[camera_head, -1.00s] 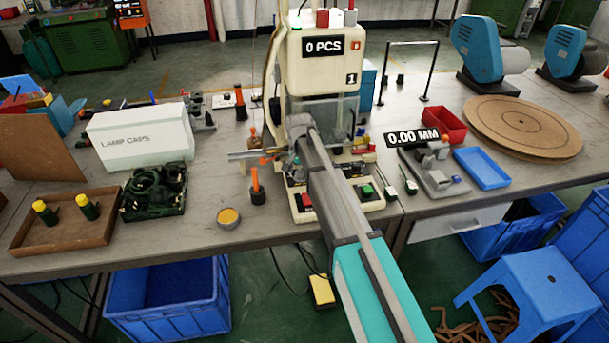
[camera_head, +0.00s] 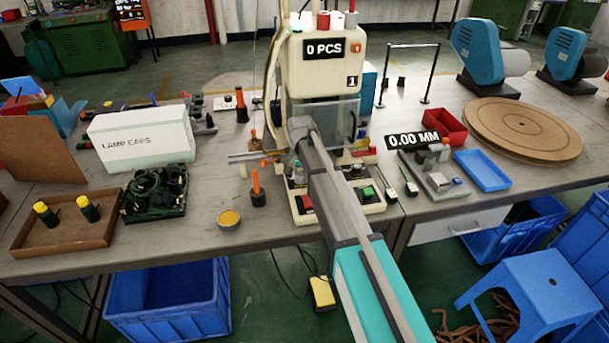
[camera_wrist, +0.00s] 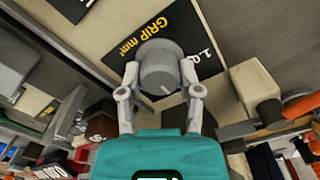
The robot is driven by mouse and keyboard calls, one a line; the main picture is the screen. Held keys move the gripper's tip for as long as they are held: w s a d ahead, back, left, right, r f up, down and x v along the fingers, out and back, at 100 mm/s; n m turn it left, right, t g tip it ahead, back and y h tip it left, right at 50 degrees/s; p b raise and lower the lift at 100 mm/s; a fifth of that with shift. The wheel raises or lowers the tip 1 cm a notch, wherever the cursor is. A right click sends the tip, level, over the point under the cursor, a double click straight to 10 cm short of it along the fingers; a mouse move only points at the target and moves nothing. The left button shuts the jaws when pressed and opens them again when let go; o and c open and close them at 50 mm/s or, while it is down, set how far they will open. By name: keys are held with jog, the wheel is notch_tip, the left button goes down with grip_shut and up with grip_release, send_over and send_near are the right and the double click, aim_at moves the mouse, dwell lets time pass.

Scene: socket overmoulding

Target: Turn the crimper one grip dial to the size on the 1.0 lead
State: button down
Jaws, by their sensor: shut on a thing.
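Crimper one (camera_head: 320,75), a cream machine with a "0 PCS" display and a "1" mark, stands at the middle of the bench. In the wrist view its grey round grip dial (camera_wrist: 160,58) sits on a dark panel lettered "GRIP mm²". A white "1.0" mark (camera_wrist: 203,57) shows right of the dial. A pale line on the dial face points toward the lower right. My gripper (camera_wrist: 160,74) is shut on the dial, one finger on each side. In the head view my arm hides the dial and the fingertips. I cannot pick out the 1.0 lead.
A white lamp caps box (camera_head: 140,135), a green crate (camera_head: 155,208) and a brown tray (camera_head: 70,240) stand left of the crimper. A red tray (camera_head: 450,125), a blue tray (camera_head: 482,170) and a round board (camera_head: 520,128) are right. Bench near the front left is partly clear.

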jog(key=shift+n, duration=0.3)
jog(key=n, duration=1.1)
jog(key=shift+d, duration=0.1)
dwell(0.4)
jog(key=shift+c, duration=1.4)
grip_release()
jog(key=shift+s+r, duration=0.1)
